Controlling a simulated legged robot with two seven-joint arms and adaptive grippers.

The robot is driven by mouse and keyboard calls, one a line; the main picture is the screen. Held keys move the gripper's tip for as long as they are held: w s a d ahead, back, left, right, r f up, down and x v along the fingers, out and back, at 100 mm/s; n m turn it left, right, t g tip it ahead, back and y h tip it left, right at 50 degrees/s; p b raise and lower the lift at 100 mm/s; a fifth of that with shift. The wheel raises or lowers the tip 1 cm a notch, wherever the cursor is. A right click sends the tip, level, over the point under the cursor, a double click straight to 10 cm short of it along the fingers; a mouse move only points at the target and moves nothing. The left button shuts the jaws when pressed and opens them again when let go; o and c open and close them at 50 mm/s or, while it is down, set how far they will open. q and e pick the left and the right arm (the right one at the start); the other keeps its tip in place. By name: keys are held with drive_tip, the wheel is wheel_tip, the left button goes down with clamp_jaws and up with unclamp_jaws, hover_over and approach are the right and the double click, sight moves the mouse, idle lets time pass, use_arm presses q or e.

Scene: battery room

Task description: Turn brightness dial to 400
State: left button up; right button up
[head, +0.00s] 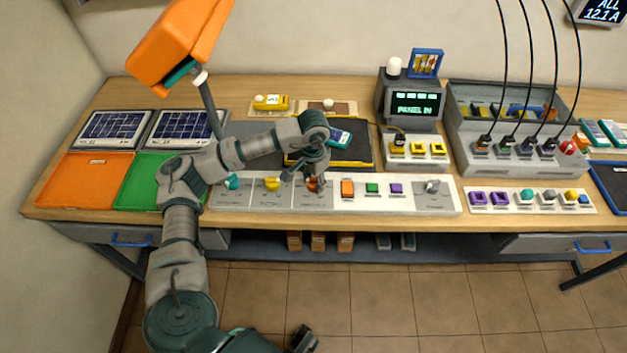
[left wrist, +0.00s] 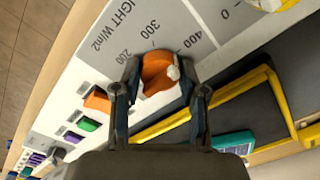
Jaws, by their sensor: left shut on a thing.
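The brightness dial is an orange knob (head: 314,184) on the long white panel, partly hidden by my gripper in the head view. In the left wrist view the orange dial (left wrist: 158,70) sits between my fingers, beside printed marks 200, 300 and 400 on a grey plate (left wrist: 150,35) labelled LIGHT. A white mark shows on its right side, toward 400; the exact setting is hard to read. My left gripper (head: 305,182) is shut on the dial, with a finger on each side in the left wrist view (left wrist: 158,92). A dark gripper (head: 303,340), apparently my right, shows at the bottom edge; its jaws are unclear.
A yellow dial (head: 272,184) and a teal dial (head: 232,182) stand left of it. Orange, green and purple buttons (head: 372,188) are to the right. A yellow-edged black tray (head: 350,155) lies behind. An orange lamp (head: 178,40) overhangs the left. Solar panels (head: 113,129) lie at left.

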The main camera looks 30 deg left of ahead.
sight(314, 178)
use_arm(q)
drive_tip(key=shift+w, duration=0.1)
drive_tip(key=o, duration=1.1)
drive_tip(key=shift+c, duration=0.2)
drive_tip(key=shift+o, duration=0.4)
drive_tip(key=shift+w+f, duration=0.1)
drive_tip(key=shift+a, duration=0.1)
drive_tip(key=shift+r, duration=0.4)
wheel_tip(314, 178, up, 11)
